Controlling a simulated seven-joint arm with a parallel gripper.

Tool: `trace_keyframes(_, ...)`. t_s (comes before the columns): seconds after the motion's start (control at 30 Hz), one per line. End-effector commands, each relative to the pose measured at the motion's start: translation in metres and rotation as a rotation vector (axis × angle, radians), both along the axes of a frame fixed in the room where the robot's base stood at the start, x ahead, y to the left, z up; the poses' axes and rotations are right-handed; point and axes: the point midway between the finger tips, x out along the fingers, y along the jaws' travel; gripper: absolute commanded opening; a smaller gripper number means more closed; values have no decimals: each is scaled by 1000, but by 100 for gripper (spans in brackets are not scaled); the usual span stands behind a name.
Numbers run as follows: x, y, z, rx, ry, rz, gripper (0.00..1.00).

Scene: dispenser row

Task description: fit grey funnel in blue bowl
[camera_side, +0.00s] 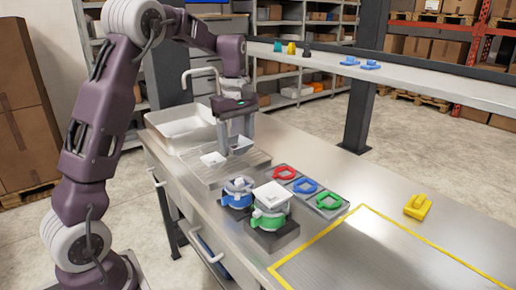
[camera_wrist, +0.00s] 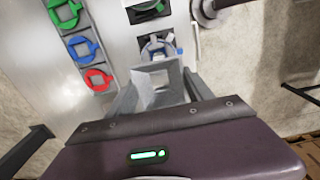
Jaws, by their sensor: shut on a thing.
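My gripper (camera_side: 237,147) is shut on a grey funnel (camera_side: 241,144), held over the ribbed drain area of the steel bench. In the wrist view the funnel (camera_wrist: 158,88) sits between both fingers, its square mouth facing the camera. The blue bowl (camera_side: 238,198) stands on a dark base, nearer the side camera than my gripper and apart from the funnel. Grey parts show at its top. It also shows in the wrist view (camera_wrist: 157,50), beyond the funnel, which may cover part of it.
A green bowl (camera_side: 270,220) with a white funnel (camera_side: 272,194) on top stands beside the blue one. Another pale funnel (camera_side: 213,159) sits on the drain area. Red (camera_side: 285,173), blue (camera_side: 305,186) and green (camera_side: 329,201) rings lie right. A yellow piece (camera_side: 418,206) lies farther right.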

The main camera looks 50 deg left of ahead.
Motion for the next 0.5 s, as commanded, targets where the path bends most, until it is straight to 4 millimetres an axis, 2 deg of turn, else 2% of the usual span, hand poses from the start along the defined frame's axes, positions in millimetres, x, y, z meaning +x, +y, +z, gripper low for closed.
trace_keyframes(0.03, 0, -3, -12, -5, 8, -4, 18)
trace_keyframes(0.2, 0, -3, -38, -4, 7, -3, 18)
trace_keyframes(0.5, 0, -4, -63, -4, 6, -3, 18)
